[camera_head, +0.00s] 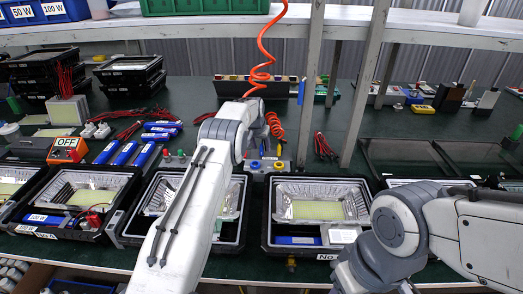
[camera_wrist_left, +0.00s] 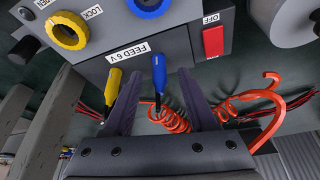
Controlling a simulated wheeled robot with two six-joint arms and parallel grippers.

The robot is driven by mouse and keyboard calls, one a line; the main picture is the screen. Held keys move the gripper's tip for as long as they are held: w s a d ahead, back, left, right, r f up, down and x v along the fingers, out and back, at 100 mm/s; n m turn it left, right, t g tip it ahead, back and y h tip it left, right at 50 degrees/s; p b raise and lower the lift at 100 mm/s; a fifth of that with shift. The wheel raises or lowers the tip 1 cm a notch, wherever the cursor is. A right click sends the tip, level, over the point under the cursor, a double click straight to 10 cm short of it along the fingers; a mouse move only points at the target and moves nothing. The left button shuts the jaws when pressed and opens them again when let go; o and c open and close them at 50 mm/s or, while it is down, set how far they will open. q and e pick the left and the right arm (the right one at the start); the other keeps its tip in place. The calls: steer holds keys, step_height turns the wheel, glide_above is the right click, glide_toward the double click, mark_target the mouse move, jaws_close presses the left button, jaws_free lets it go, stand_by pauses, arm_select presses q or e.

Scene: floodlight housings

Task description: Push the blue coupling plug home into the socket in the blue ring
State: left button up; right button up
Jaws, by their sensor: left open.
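In the left wrist view the blue plug (camera_wrist_left: 159,73) shows between the two dark fingers of my left gripper (camera_wrist_left: 159,78). The fingers are apart, with a gap on both sides of the plug. The blue ring (camera_wrist_left: 150,8) is on the grey panel at the top edge, partly cut off; the plug appears apart from it. The socket inside the ring is not clear. In the head view the blue ring (camera_head: 255,165) is small, beside my left arm (camera_head: 190,205), which hides its gripper. My right arm (camera_head: 440,225) is at the lower right; its gripper is out of sight.
A yellow plug (camera_wrist_left: 114,80) is close beside the left finger. A yellow ring (camera_wrist_left: 67,30) and red OFF switch (camera_wrist_left: 213,41) are on the panel. Coiled red cable (camera_wrist_left: 170,119) lies behind. Open housings (camera_head: 320,203) line the bench front; two posts (camera_head: 364,85) rise behind.

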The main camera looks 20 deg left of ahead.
arm_select(q)
steer(key=shift+w+f, duration=0.25)
steer(key=shift+f, duration=0.4)
jaws_close()
